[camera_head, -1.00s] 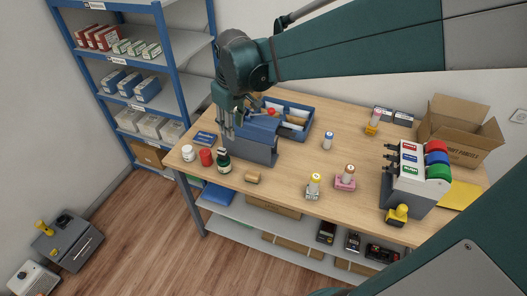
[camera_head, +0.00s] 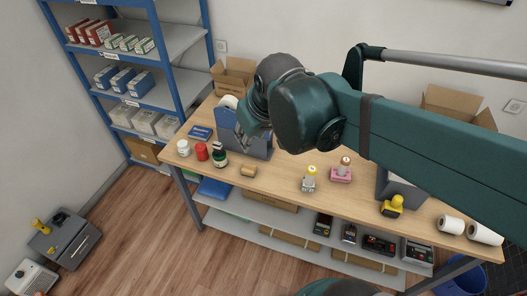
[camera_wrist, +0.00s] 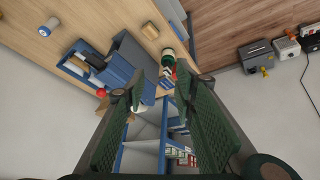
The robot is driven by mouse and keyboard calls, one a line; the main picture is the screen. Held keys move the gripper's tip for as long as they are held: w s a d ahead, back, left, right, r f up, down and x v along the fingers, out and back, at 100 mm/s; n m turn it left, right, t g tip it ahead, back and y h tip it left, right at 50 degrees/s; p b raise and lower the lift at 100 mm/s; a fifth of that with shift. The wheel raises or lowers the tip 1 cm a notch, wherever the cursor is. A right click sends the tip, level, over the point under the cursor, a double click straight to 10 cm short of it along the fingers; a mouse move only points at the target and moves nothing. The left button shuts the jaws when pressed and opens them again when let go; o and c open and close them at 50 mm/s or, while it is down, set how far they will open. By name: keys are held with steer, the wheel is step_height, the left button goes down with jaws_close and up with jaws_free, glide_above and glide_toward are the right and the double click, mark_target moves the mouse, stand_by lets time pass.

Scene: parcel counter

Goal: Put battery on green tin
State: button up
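A dark green container (camera_head: 220,155) with a pale label stands near the table's front left edge. It is the only green container I see, and it also shows in the wrist view (camera_wrist: 168,55). A small upright cylinder with a blue top (camera_wrist: 44,30) stands on the table at the wrist view's upper left. It may be the battery, but I cannot read any marking. In the head view my arm covers that area. My gripper (camera_wrist: 161,78) is open, its green fingers apart with nothing visible between them. In the head view it is largely hidden by my arm, near the blue-grey holder.
A red can (camera_head: 202,151) and a white jar (camera_head: 183,148) stand left of the green container. The blue-grey holder (camera_head: 262,147) stands behind.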

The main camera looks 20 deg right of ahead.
steer(key=s+f+m+t, duration=0.1)
steer(key=s+m, duration=0.1)
steer(key=s, duration=0.4)
steer(key=shift+s+d+t, duration=0.3)
steer(key=shift+s+d, duration=0.1)
steer(key=shift+d, duration=0.05)
